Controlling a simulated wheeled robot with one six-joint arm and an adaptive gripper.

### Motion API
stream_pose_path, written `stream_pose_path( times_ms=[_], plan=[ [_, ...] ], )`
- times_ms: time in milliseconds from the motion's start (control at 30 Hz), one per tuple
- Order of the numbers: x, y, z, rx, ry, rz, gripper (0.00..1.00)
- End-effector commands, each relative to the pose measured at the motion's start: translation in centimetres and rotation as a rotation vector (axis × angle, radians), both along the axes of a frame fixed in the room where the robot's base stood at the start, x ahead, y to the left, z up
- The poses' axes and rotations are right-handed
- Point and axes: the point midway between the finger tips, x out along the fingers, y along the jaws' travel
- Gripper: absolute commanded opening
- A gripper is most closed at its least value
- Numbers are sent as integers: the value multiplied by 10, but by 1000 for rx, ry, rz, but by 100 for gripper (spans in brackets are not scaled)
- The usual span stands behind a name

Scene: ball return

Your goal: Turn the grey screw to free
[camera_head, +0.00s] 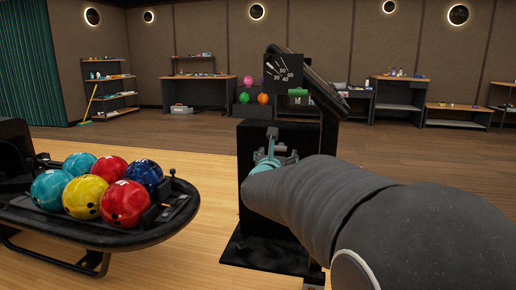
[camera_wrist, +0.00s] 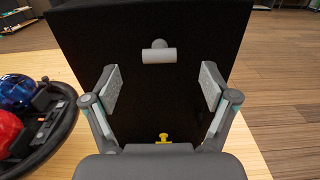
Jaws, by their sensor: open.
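The grey screw (camera_wrist: 158,52) has a T-shaped handle and sticks out of the upper middle of a black panel (camera_wrist: 85,35) in the wrist view. Its bar lies level. My gripper (camera_wrist: 160,80) is open and empty, its two grey fingers spread left and right. The screw shows just beyond the fingertips, roughly centred between them, and nothing is held. In the head view the black stand (camera_head: 254,145) carries a small grey part (camera_head: 272,132) that appears to be the screw, just above my gripper (camera_head: 276,157). My arm covers much of the stand's lower right.
A small yellow part (camera_wrist: 163,138) sits low on the panel. A dial plate with numbers (camera_head: 284,72) tops the stand. At left, the ball return (camera_head: 130,236) holds several coloured balls, close to the stand. Shelves and desks line the far wall.

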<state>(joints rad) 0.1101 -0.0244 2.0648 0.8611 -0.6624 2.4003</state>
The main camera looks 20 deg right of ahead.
Motion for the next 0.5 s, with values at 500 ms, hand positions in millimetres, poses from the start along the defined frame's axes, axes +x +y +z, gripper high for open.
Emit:
stream_pose_path(
  times_ms=[500],
  plan=[
    [43, -28, 0, -1, 1, 2, 85]
  ],
)
